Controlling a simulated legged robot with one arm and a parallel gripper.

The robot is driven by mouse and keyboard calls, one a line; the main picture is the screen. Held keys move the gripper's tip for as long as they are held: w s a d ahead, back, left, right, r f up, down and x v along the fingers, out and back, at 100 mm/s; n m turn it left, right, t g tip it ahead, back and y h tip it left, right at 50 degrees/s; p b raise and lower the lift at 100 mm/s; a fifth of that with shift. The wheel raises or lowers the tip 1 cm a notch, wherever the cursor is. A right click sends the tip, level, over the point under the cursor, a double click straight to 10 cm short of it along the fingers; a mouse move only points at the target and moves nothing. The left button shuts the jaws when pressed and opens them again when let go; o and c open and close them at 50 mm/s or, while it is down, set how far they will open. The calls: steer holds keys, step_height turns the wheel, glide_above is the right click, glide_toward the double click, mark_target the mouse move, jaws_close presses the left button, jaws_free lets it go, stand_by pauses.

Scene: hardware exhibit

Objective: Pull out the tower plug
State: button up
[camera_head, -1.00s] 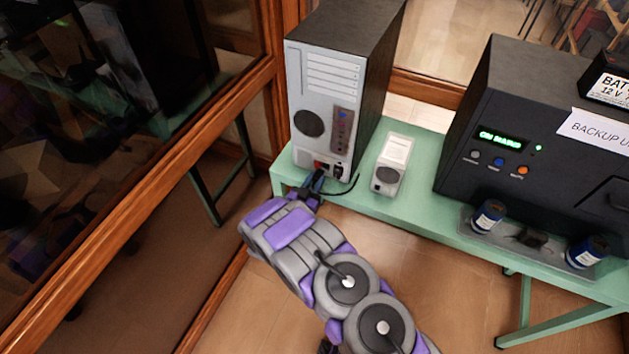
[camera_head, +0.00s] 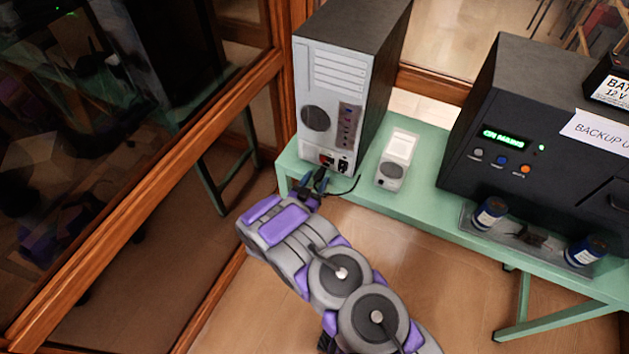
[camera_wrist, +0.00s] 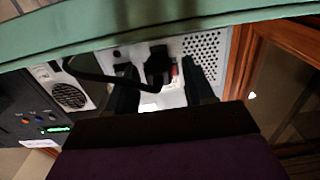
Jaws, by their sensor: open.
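The grey and black computer tower (camera_head: 334,92) stands upright on the green bench, its back panel facing me. My gripper (camera_head: 317,183) is open at the lower edge of that panel. In the wrist view, which looks upside down, my gripper's two dark fingers (camera_wrist: 161,87) stand apart on either side of the black tower plug (camera_wrist: 157,66). The plug is close to a red switch (camera_wrist: 173,73) on the panel. Its black cord (camera_wrist: 92,75) bends off to the left. I cannot tell whether the plug is fully seated or whether a finger touches it.
A small white device (camera_head: 397,160) stands right of the tower. A large black backup unit (camera_head: 530,140) with a lit green display is farther right. A tray with two blue cans (camera_head: 489,214) is before it. A wood-framed glass case (camera_head: 150,185) is at left.

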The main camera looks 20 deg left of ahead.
steer(key=s+a+p, duration=0.1)
steer(key=s+p, duration=0.2)
steer(key=s, duration=1.4)
steer(key=shift+s+a, duration=0.15)
steer(key=shift+a, duration=0.05)
